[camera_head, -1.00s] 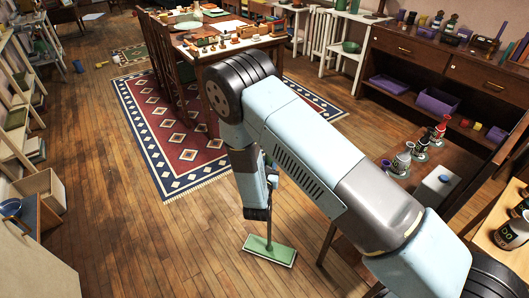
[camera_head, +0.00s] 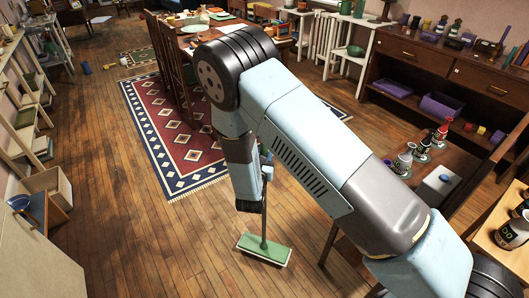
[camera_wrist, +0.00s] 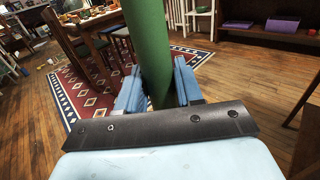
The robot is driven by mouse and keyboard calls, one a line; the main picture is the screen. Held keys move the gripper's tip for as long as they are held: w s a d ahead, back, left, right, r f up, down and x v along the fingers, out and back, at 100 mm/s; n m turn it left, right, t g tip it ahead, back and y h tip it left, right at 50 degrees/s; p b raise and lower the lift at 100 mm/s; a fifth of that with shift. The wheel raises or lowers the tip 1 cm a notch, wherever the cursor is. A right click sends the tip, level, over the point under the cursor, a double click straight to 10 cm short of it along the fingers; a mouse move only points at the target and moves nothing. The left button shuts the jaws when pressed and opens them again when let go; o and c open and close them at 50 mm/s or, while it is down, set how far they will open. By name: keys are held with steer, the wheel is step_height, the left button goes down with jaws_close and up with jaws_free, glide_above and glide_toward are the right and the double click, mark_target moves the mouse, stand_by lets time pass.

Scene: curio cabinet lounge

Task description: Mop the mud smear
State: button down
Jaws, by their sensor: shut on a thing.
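A mop stands on the wooden floor, with a flat green head (camera_head: 263,250) edged in a paler tone and a thin upright handle (camera_head: 264,220). My gripper (camera_head: 267,172) is shut on the handle above the head. In the wrist view, the thick green handle (camera_wrist: 150,45) runs between the two blue fingers of my gripper (camera_wrist: 160,90). The mop head appears to rest on the floor, but whether it touches cannot be told for certain. I cannot make out a mud smear in either view; my arm and the mop hide part of the floor.
A patterned rug (camera_head: 170,150) lies behind the mop, beneath a cluttered table (camera_head: 205,35) with chairs. A dark cabinet (camera_head: 425,60) and a table with bottles (camera_head: 400,162) stand right. Shelves and a box (camera_head: 47,185) line the left. The floor at left centre (camera_head: 120,240) is clear.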

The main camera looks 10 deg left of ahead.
steer(key=shift+r, duration=1)
